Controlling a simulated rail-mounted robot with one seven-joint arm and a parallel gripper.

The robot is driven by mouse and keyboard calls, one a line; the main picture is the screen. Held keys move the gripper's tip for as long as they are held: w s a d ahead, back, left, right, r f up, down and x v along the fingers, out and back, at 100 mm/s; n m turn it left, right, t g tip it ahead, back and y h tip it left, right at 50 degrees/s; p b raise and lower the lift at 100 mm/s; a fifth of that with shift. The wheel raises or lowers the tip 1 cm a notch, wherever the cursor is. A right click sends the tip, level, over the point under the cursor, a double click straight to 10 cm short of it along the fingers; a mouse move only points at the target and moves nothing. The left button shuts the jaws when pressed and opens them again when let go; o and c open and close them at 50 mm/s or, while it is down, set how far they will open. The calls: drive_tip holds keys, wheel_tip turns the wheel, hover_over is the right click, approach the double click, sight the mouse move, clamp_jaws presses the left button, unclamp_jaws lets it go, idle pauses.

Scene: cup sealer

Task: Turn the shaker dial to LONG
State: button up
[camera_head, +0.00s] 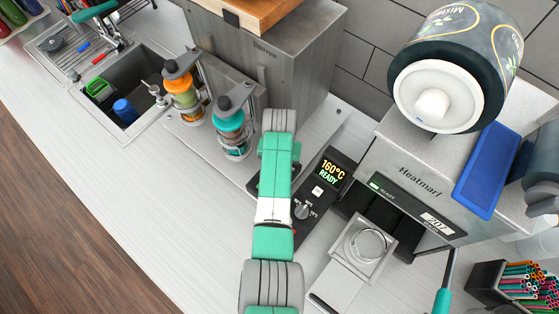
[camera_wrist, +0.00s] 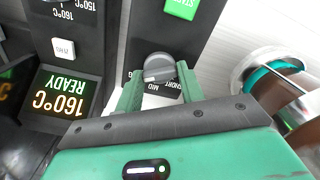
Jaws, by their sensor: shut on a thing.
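The shaker dial (camera_wrist: 160,66) is a grey round knob on a dark panel in the wrist view. White labels stand around it: SHORT on the right, MID on the near side, and a partly covered label ending in G on the left. My gripper (camera_wrist: 158,83) has one green finger on each side of the knob and is shut on it. The knob's pointer setting is hard to read. In the head view my green and white arm covers the dial, and only edges of the dark shaker panel (camera_head: 255,187) show.
A heater control box (camera_head: 328,170) reading 160°C READY stands just right of my arm. The cup sealer (camera_head: 410,170) is further right. Two shakers, orange-topped (camera_head: 181,88) and teal-topped (camera_head: 231,125), stand to the left. The counter at front left is clear.

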idle(0.3)
drive_tip(key=o, duration=1)
wheel_tip(320, 180, up, 8)
drive_tip(key=shift+f, duration=0.1)
